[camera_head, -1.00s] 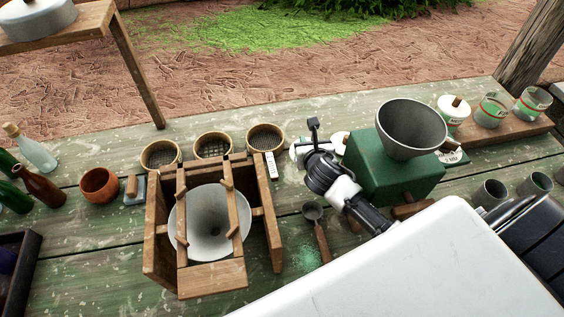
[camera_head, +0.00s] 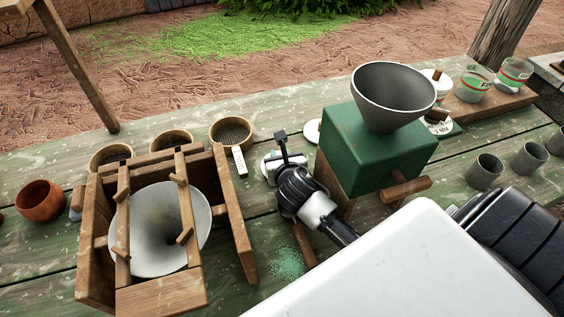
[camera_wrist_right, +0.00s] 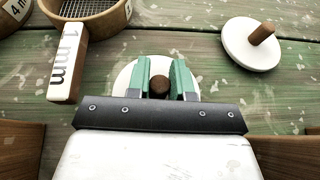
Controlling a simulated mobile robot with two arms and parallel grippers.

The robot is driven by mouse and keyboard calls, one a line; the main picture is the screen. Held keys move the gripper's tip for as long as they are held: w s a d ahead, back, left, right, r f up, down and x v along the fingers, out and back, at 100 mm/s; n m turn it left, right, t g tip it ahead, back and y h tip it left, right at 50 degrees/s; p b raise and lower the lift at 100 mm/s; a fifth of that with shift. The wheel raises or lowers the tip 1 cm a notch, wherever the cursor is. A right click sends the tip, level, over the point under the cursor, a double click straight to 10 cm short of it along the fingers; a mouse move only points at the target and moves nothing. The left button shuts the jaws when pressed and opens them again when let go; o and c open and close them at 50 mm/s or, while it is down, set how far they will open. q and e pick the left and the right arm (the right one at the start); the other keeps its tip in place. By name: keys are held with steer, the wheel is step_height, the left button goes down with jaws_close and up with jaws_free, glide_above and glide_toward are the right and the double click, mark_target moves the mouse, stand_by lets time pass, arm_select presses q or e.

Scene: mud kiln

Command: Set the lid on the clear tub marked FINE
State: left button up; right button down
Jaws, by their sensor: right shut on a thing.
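My right gripper (camera_wrist_right: 160,86) is shut on the brown knob (camera_wrist_right: 160,87) of a round white lid (camera_wrist_right: 126,76). In the head view the same gripper (camera_head: 272,165) is low over the bench, between the sieves and the green mill. I cannot tell whether the lid touches the bench. Two clear tubs (camera_head: 475,86) (camera_head: 514,75) stand side by side on a wooden board at the right, with open tops. Their labels are too small to read surely. My left gripper is out of view.
A second white lid (camera_wrist_right: 252,45) lies on the bench close by. The green mill (camera_head: 375,150) with its grey hopper (camera_head: 398,95) stands between my right gripper and the tubs. A wooden frame with a cone (camera_head: 160,225) is left. Grey cups (camera_head: 530,158) stand right.

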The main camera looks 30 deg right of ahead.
steer(key=shift+f, duration=0.15)
steer(key=shift+s+a, duration=0.1)
steer(key=c, duration=1.1)
jaws_free()
steer(key=shift+f, duration=0.15)
steer(key=shift+o, duration=0.5)
steer(key=shift+r, duration=0.2)
